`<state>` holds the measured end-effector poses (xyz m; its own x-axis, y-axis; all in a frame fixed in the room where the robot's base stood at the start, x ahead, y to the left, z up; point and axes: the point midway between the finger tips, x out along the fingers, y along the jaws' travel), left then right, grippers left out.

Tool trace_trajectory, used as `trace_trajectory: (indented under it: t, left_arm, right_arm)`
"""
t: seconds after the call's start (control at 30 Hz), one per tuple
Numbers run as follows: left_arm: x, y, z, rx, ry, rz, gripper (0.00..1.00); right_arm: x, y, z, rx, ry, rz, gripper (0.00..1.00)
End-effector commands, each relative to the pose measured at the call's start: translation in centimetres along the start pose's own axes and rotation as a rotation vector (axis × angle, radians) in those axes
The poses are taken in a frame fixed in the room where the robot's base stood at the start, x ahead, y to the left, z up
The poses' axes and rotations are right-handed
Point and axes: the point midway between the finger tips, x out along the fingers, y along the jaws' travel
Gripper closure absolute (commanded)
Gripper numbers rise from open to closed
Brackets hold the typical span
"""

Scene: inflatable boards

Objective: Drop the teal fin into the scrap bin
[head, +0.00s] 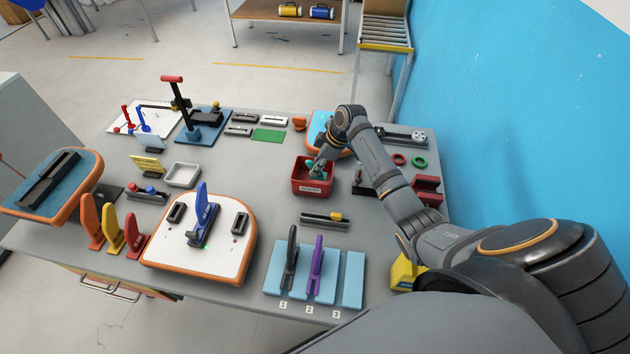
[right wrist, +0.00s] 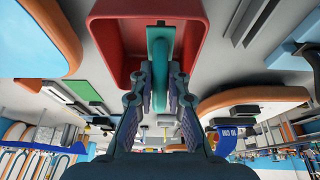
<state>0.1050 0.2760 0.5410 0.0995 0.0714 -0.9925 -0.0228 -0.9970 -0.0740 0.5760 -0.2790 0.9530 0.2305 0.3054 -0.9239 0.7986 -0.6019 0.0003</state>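The scrap bin is a small red box (head: 312,188) with a label on its front, at the right of the middle of the table. It shows again as a red wall (right wrist: 112,45) in the right wrist view. My right gripper (head: 318,166) points down at the bin's opening. In the right wrist view, its two fingers (right wrist: 161,82) close on both sides of the teal fin (right wrist: 160,50). The fin's far end reaches inside the bin's outline; whether it touches the floor cannot be told. In the head view the fin is mostly hidden. My left gripper is out of view.
A white board (head: 170,245) with a blue fin stands left of the bin. A light blue rack (head: 350,275) holds a black and a purple fin in front. Orange, yellow and red fins stand at left. Green and red rings lie right of the bin.

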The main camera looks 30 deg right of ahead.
Motion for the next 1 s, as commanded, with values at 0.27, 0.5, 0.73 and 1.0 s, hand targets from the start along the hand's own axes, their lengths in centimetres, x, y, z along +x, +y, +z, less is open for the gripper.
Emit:
trace_trajectory:
  t: [0.27,0.5,0.73,1.0]
  left_arm:
    - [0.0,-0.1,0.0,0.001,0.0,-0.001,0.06]
    - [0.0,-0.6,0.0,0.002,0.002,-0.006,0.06]
    - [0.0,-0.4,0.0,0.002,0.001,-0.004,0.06]
    - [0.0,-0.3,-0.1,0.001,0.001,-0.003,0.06]
  right_arm:
    - [0.0,0.0,0.0,0.0,0.0,0.0,0.59]
    - [-0.2,0.0,0.0,0.0,0.0,0.0,0.59]
    - [-4.5,0.2,0.1,-0.001,-0.002,0.005,0.59]
    - [-10.3,0.1,0.0,-0.001,-0.001,0.003,0.59]
